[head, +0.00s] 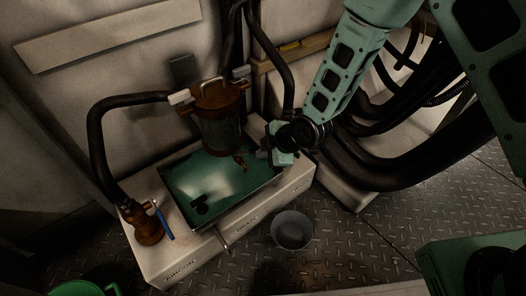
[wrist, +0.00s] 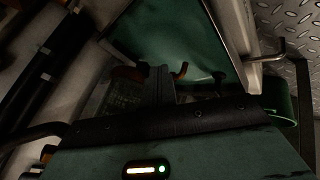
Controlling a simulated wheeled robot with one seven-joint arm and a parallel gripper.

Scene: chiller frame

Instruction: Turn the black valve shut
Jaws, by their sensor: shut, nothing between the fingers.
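I cannot clearly make out a black valve in either view. A small dark piece (wrist: 218,77) shows just right of my fingers in the wrist view, but it is too dark to identify. A rusty filter housing with a glass bowl (head: 218,132) stands over the green tray (head: 262,188), with a small rusty spout (head: 240,163) below it. My gripper (head: 264,152) is to the right of the bowl, above the tray's right end. Its fingers (wrist: 160,80) are shut and empty in the wrist view, and I cannot tell whether they touch anything.
A rusty fitting with a blue lever (head: 164,222) stands at the tray's left. A grey bucket (head: 292,231) is on the plate floor in front of the pale base (head: 210,252). Black hoses (head: 92,150) run around the housing. Thick dark pipes (head: 400,165) lie under my arm.

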